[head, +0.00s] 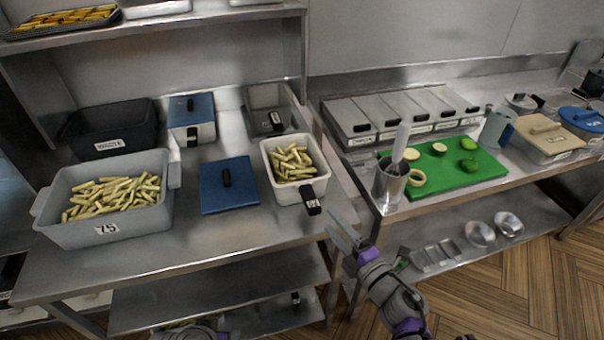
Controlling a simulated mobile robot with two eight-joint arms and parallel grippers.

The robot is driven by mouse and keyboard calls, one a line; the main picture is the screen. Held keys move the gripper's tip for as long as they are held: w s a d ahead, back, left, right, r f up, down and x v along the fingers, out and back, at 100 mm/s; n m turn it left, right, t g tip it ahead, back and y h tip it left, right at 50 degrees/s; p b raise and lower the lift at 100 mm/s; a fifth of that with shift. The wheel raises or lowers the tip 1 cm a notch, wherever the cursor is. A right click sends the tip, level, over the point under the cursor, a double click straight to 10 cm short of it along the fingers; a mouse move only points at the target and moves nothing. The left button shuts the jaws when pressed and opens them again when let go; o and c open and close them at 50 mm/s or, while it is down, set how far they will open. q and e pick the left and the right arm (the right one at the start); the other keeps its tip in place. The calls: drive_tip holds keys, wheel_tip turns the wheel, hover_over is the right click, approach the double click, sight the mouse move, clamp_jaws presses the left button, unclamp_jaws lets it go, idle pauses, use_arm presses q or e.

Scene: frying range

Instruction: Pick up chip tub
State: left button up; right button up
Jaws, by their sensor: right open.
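A large grey tub (110,225) marked 75, full of chips, stands at the left of the steel table. A smaller white tub (304,188), also holding chips, stands near the table's right edge. Its black handle (311,203) points towards me. My right gripper (336,228) is open and empty, just right of the table's edge and a little below and right of that handle, apart from it in the picture. Only a small part of my left arm shows at the bottom edge; its gripper is out of view.
A blue lid (229,184) lies between the two tubs. Behind are a black tub (108,130), a blue-lidded container (191,118) and an empty grey container (268,112). A right-hand counter holds a green board (455,172) and a steel utensil pot (389,184). A shelf hangs above.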

sight(318, 212)
drive_tip(key=shift+a+f+n, duration=0.2)
drive_tip(key=shift+a+n, duration=0.1)
drive_tip(key=shift+a, duration=0.05)
drive_tip(key=x, duration=0.5)
drive_tip(key=shift+s+a, duration=0.15)
drive_tip(key=p+x, duration=0.1)
drive_tip(key=x, duration=0.4)
drive_tip(key=shift+w, duration=0.45)
drive_tip(key=shift+s, duration=0.1)
clamp_jaws()
idle(0.4)
